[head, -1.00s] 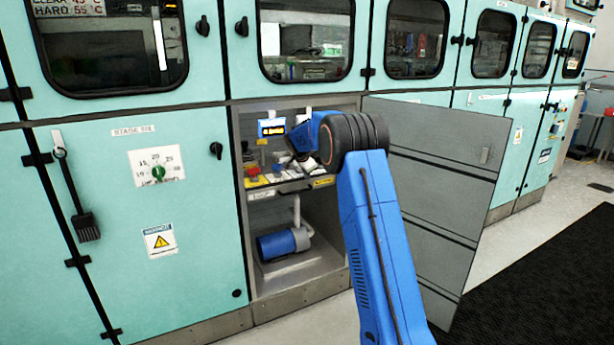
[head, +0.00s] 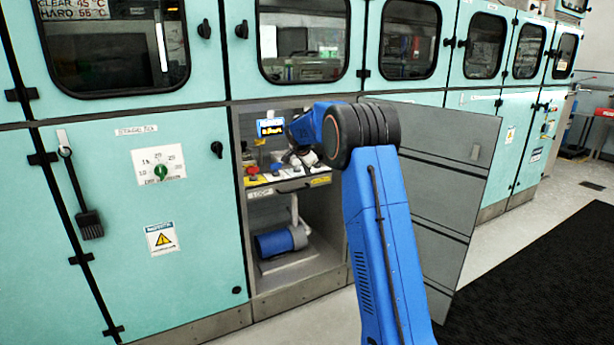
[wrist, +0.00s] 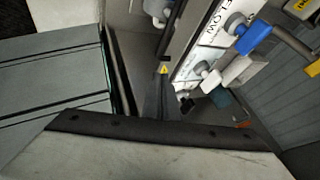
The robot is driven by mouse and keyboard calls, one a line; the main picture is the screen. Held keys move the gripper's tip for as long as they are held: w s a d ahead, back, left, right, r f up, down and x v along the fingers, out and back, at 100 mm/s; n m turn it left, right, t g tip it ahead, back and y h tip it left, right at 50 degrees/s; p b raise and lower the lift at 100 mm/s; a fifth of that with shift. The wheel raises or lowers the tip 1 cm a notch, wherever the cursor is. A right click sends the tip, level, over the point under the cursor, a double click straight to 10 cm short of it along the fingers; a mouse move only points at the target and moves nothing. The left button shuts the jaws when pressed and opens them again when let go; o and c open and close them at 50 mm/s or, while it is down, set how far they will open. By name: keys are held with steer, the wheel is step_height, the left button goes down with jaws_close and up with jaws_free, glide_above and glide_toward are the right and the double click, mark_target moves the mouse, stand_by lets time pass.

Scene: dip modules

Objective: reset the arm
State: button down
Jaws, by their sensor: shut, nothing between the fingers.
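My gripper (head: 303,157) is at the end of my blue arm, in front of the open cabinet bay. It is shut and empty, and partly hidden by my wrist and arm in the head view. It is close to the sloped control panel (head: 287,184), which has a red knob and several switches. I cannot tell from the head view whether it touches the panel. In the wrist view the panel (wrist: 208,58) is at the upper right, with a blue-capped switch (wrist: 254,37) and white switches. The fingertips are not clear there.
A grey cabinet door (head: 440,190) hangs open to the right, just behind my arm; it shows at left in the wrist view (wrist: 50,85). A lit display (head: 270,127) is above the panel and a blue pump (head: 280,241) below. Open floor and a black mat (head: 545,285) lie right.

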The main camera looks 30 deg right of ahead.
steer(key=s+a+r+n, duration=0.1)
steer(key=s+a+r, duration=0.2)
steer(key=s, duration=0.3)
steer(key=s+a+r+n+y, duration=0.1)
steer(key=s+a+r+n, duration=0.1)
steer(key=s+a+r, duration=0.3)
steer(key=s+a+r+n, duration=0.1)
steer(key=s+r, duration=0.1)
steer(key=s, duration=0.6)
steer(key=s+a+r+n+y, duration=0.1)
steer(key=s+a+n, duration=0.15)
steer(key=s, duration=0.65)
steer(key=s+a+r+n, duration=0.15)
steer(key=s+a, duration=0.25)
steer(key=s, duration=0.4)
steer(key=s+a+f+n, duration=0.2)
steer(key=s+f, duration=0.2)
steer(key=s, duration=0.6)
steer(key=s+a+f+n+y, duration=0.1)
steer(key=s+a+f+n, duration=0.2)
steer(key=s, duration=0.8)
steer(key=s+a+f+n+g+y, duration=0.1)
steer(key=s+a+f+n, duration=0.1)
steer(key=s+f, duration=0.4)
steer(key=s+n, duration=0.1)
steer(key=s, duration=0.3)
steer(key=shift+s+a, duration=0.4)
